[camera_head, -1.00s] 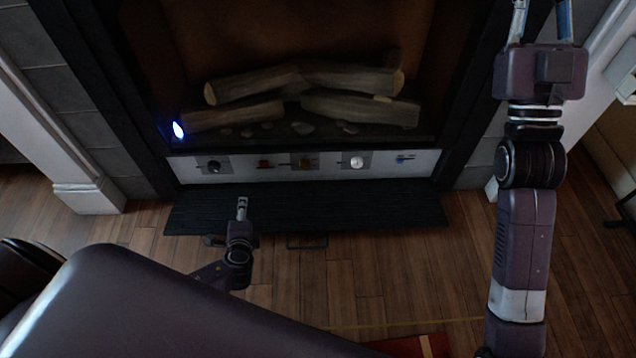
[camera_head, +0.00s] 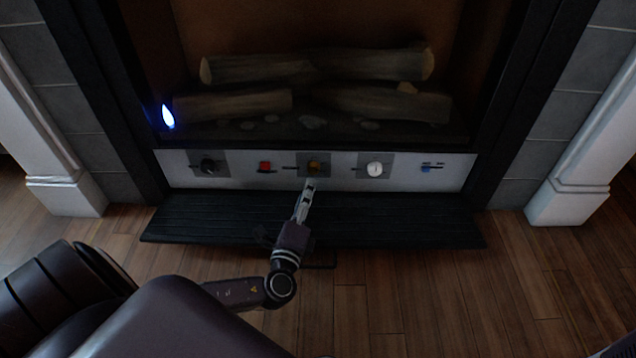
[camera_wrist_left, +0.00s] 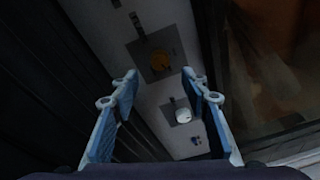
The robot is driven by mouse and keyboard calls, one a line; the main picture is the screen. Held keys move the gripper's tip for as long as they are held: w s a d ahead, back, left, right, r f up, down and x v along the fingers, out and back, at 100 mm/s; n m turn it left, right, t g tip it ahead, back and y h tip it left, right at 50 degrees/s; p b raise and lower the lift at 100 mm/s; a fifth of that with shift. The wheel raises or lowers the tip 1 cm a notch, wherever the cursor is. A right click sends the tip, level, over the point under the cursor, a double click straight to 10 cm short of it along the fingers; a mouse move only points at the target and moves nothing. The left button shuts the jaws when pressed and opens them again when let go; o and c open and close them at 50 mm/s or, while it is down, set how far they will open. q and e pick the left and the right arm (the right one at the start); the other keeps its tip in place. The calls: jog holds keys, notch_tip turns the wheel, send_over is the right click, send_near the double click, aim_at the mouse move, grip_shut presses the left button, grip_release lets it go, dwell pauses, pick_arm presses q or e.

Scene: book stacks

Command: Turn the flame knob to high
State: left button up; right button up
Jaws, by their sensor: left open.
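A white control strip (camera_head: 340,178) runs below the fireplace opening. From left to right it carries a black knob (camera_head: 207,165), a red control (camera_head: 265,167), an orange-brown knob (camera_head: 314,166), a white knob (camera_head: 374,169) and a small blue control (camera_head: 427,168). No readable label shows which is the flame knob. My left gripper (camera_head: 308,188) is just in front of the orange-brown knob. In the left wrist view its blue fingers (camera_wrist_left: 160,76) are open, with the orange-brown knob (camera_wrist_left: 160,64) beyond and between them and nothing held. The white knob (camera_wrist_left: 182,115) shows lower down. My right gripper is out of view.
A small blue flame (camera_head: 167,116) burns at the left of the logs (camera_head: 320,66). A dark hearth slab (camera_head: 400,220) lies below the strip. White pillars (camera_head: 570,195) flank the fireplace. The wooden floor (camera_head: 420,300) is clear at the front right.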

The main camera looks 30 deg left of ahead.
aim_at(313, 171)
pick_arm(q)
jog(key=b+x, duration=0.3)
jog(key=x, duration=0.3)
jog(key=shift+w+a+f, duration=0.1)
jog(key=shift+w+a+b, duration=0.2)
jog(key=shift+w+b, duration=0.25)
jog(key=shift+w, duration=0.05)
grip_shut()
